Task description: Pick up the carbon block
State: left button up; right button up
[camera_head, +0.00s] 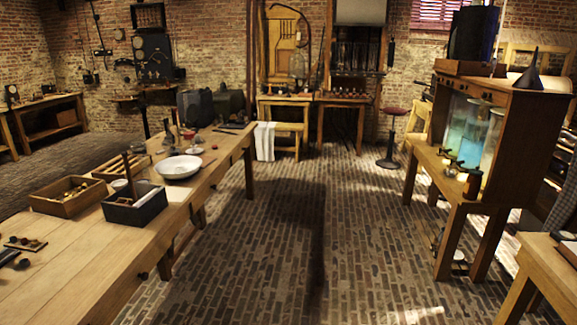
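I cannot pick out the carbon block with certainty. A dark upright bar (128,167) stands at the dark grey box (137,212) on the long wooden bench at the left; I cannot tell whether this bar is the carbon block. Other small dark pieces lie at the bench's near left, too small to identify. Neither of my grippers is in view.
The long wooden bench (95,262) also holds a wooden box (65,207) and a white bowl (179,167). A wooden cabinet with glass jars (468,130) stands at the right. A stool (392,140) is at the back. The brick floor (290,240) between is clear.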

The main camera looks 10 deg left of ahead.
aim_at(165, 120)
jog(key=i, duration=1.45)
jog(key=i+l+u, duration=0.1)
jog(key=i, duration=1.35)
jog(key=i+u, duration=0.3)
jog(key=i, duration=0.35)
jog(key=i+l+u, duration=0.1)
jog(key=i+u, duration=0.25)
jog(key=i, duration=0.3)
jog(key=i+l+u, duration=0.1)
jog(key=i+u, duration=0.3)
jog(key=i+l+u, duration=0.3)
jog(key=i+u, duration=0.15)
jog(key=i, duration=0.15)
jog(key=i+l+u, duration=0.4)
jog(key=i+l+z, duration=0.35)
jog(key=l, duration=0.2)
jog(key=i+l+z, duration=0.4)
jog(key=l, duration=0.15)
jog(key=i+l+z, duration=0.3)
jog(key=z, duration=0.2)
jog(key=i+l+z, duration=0.35)
jog(key=z, duration=0.15)
